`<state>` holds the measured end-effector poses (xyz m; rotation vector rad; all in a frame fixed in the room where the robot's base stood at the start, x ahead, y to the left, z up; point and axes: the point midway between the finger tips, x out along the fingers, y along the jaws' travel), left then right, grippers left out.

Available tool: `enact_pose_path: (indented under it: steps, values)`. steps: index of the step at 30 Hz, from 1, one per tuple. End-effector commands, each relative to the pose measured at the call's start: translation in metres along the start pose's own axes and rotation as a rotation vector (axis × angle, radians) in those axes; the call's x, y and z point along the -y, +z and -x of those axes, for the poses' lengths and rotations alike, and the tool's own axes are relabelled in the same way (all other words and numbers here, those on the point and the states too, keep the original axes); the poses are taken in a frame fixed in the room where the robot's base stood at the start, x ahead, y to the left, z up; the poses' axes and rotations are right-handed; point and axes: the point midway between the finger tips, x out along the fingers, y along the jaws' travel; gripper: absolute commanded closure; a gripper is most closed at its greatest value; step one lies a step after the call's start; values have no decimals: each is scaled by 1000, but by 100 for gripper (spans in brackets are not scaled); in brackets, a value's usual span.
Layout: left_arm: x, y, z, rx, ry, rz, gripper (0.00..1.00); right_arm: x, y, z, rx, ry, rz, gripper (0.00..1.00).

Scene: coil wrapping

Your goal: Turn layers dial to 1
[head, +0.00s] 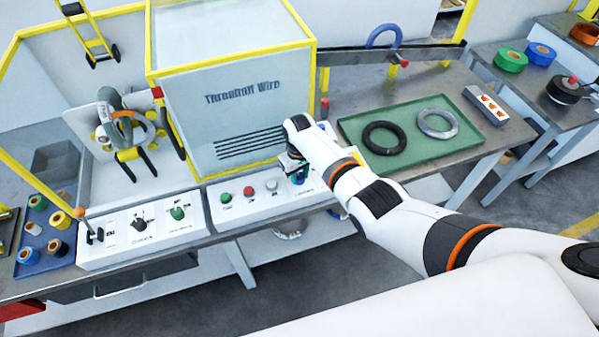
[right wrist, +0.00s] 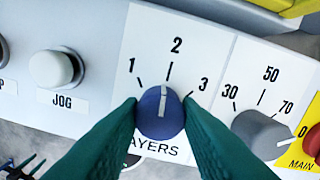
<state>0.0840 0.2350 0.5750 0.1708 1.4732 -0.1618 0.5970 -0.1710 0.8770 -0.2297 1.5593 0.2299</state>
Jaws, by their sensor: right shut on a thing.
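The layers dial (right wrist: 161,112) is a round blue knob with a white pointer, on a white panel marked 1, 2 and 3. Its pointer is up, at about the 2 mark. My right gripper (right wrist: 161,108) has its green fingers on both sides of the knob and is shut on it. In the head view my right gripper (head: 297,173) reaches down to the right end of the control box, hiding most of the dial. The lower left of the dial's label is covered by a finger. My left gripper is not in view.
Left of the dial is a JOG button (right wrist: 55,68). Right of it are a grey knob (right wrist: 262,134) marked 30, 50, 70 and a red main switch (right wrist: 312,140). A green tray (head: 447,160) with two coils lies right of the machine housing (head: 235,115).

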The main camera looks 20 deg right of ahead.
Motion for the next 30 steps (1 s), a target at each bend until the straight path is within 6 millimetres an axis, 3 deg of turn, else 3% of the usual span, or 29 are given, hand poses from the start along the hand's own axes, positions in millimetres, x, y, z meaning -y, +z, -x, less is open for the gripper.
enact_pose_path:
  steps: [18,30]
  values:
    - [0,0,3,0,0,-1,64,0,1,1,3,-2,579,93]
    - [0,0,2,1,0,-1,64,0,1,1,3,-2,848,93]
